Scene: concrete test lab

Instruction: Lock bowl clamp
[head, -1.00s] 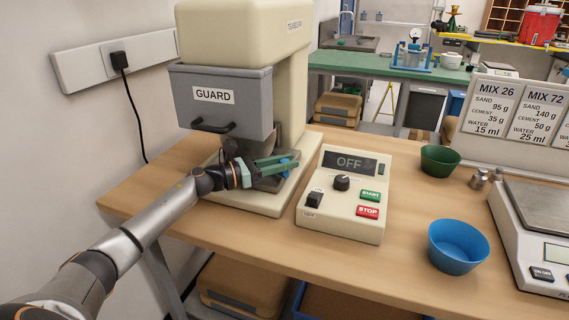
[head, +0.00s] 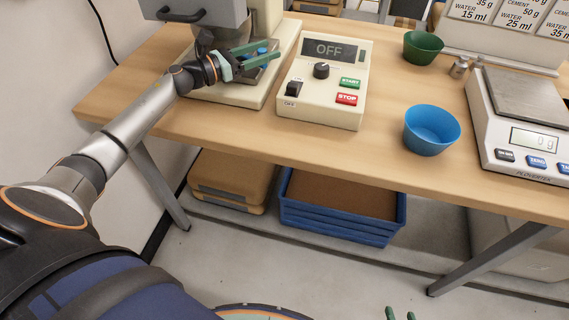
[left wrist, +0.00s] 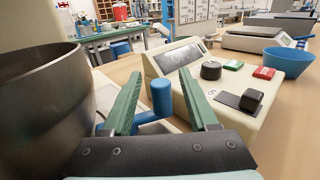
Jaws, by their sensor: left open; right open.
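The bowl clamp shows as a blue lever with an upright round grip (left wrist: 161,97) in the left wrist view, its lower rod bending toward the mixer. Its blue top (head: 262,50) shows only in part in the head view. My left gripper (head: 260,57) is open at the clamp. In the left wrist view the blue grip stands between its green fingers (left wrist: 160,100), with a gap on both sides. The metal mixing bowl (left wrist: 40,95) is close on the left. Of my right gripper (head: 400,314), only green fingertips show at the bottom edge of the head view; it is open.
The control box (head: 322,85) reads OFF and stands just right of my left gripper. The grey guard (head: 205,10) hangs above the bowl. A blue bowl (head: 431,130), a green bowl (head: 424,47) and a scale (head: 520,115) stand further right. The table's front strip is clear.

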